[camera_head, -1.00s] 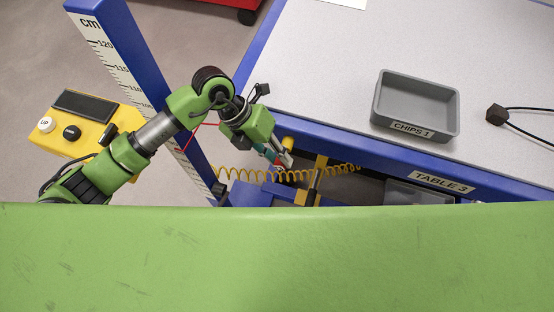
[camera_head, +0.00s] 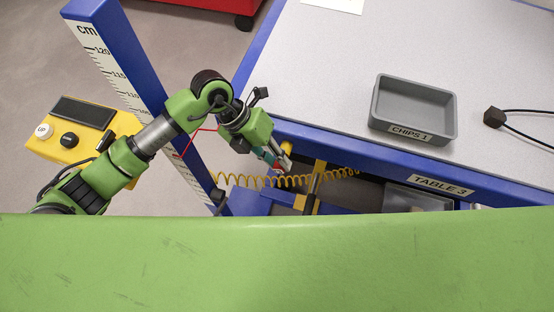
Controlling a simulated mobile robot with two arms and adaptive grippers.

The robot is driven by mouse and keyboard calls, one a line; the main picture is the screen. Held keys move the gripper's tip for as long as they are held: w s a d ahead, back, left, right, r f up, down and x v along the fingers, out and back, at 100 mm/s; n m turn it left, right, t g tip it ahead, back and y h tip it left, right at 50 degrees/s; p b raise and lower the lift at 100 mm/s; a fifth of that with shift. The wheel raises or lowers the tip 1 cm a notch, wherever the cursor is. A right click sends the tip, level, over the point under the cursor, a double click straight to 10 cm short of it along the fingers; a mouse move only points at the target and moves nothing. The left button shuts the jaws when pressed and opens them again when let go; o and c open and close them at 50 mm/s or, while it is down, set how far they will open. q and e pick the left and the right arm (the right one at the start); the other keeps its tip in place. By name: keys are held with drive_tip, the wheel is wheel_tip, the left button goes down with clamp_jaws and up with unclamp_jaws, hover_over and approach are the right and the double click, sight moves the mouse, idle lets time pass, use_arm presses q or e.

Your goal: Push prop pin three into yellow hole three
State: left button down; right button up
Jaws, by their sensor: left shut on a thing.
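My left gripper (camera_head: 284,163) hangs at the blue front edge of table 3, pointing down and to the right. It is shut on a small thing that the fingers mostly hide. This may be prop pin three, but I cannot read any marking. A little teal and red shows beside the fingers. A yellow upright (camera_head: 318,172) stands just right of the fingertips, below the table edge. No hole or number can be made out on it. My right gripper is not in view.
A coiled orange-yellow cord (camera_head: 247,181) stretches below the gripper. Table 3 (camera_head: 330,60) carries a grey tray (camera_head: 412,132) marked CHIPS 1 and a black block (camera_head: 494,117) with cables. A blue post (camera_head: 125,60) with a cm scale and a yellow control box (camera_head: 50,145) stand left.

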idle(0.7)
use_arm(q)
drive_tip(key=c, duration=1.8)
unclamp_jaws()
drive_tip(key=shift+s, duration=0.1)
drive_tip(key=s, duration=0.2)
drive_tip(key=s+a+p, duration=0.1)
drive_tip(key=s, duration=0.1)
drive_tip(key=s+a+p, duration=0.1)
drive_tip(key=s, duration=0.1)
drive_tip(key=shift+s+a, duration=0.1)
drive_tip(key=shift+s, duration=0.15)
drive_tip(key=shift+s, duration=0.1)
